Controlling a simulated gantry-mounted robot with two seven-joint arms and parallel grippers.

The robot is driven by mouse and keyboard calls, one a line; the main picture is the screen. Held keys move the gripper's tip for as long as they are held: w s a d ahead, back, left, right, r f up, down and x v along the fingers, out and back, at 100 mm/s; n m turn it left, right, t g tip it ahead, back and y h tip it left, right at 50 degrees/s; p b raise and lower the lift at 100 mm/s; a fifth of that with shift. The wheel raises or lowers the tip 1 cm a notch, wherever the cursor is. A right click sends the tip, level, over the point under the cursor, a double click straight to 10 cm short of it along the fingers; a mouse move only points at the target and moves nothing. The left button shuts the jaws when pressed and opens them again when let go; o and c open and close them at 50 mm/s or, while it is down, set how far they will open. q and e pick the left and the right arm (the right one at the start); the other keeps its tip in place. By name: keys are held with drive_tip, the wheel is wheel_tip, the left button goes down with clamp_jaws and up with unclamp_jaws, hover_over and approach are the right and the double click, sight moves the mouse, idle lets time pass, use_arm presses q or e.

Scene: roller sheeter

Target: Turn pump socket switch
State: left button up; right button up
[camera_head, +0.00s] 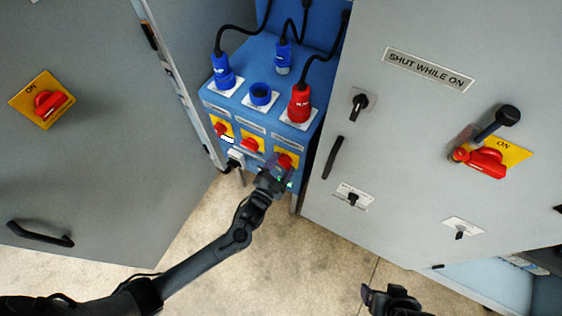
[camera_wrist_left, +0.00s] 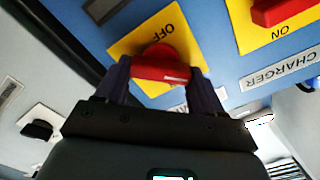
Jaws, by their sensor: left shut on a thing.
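The blue socket box (camera_head: 240,112) carries three red rotary switches on yellow plates. My left gripper (camera_head: 278,172) is at the rightmost switch (camera_head: 286,160), below the red plug. In the left wrist view, my left gripper (camera_wrist_left: 161,80) is shut on this red switch knob (camera_wrist_left: 160,66), one finger on each side. Its yellow plate (camera_wrist_left: 130,47) reads OFF. The label by this switch is mostly hidden. The neighbouring switch (camera_wrist_left: 282,10) reads ON, beside a CHARGER label (camera_wrist_left: 285,66). My right gripper (camera_head: 390,300) is low at the bottom right, away from the box; its jaws are unclear.
Blue plugs and a red plug (camera_head: 300,103) with black cables stand on top of the box. Grey cabinets flank it closely. The right cabinet (camera_head: 410,130) has a large red switch (camera_head: 482,162) and a protruding black handle (camera_head: 498,122). The floor in front is clear.

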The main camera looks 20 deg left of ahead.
use_arm(q)
drive_tip(key=m+p, duration=0.2)
drive_tip(key=m, duration=0.2)
drive_tip(key=shift+d+m, duration=0.1)
drive_tip(key=shift+m, duration=0.3)
drive_tip(key=m+p, duration=0.1)
drive_tip(key=m, duration=0.2)
drive_tip(key=shift+p, duration=0.35)
drive_tip(key=shift+f+m, duration=0.1)
drive_tip(key=shift+m, duration=0.7)
drive_tip(key=shift+p, duration=0.3)
drive_tip(key=o, duration=1)
drive_tip(key=shift+o, duration=0.2)
drive_tip(key=shift+s, duration=0.15)
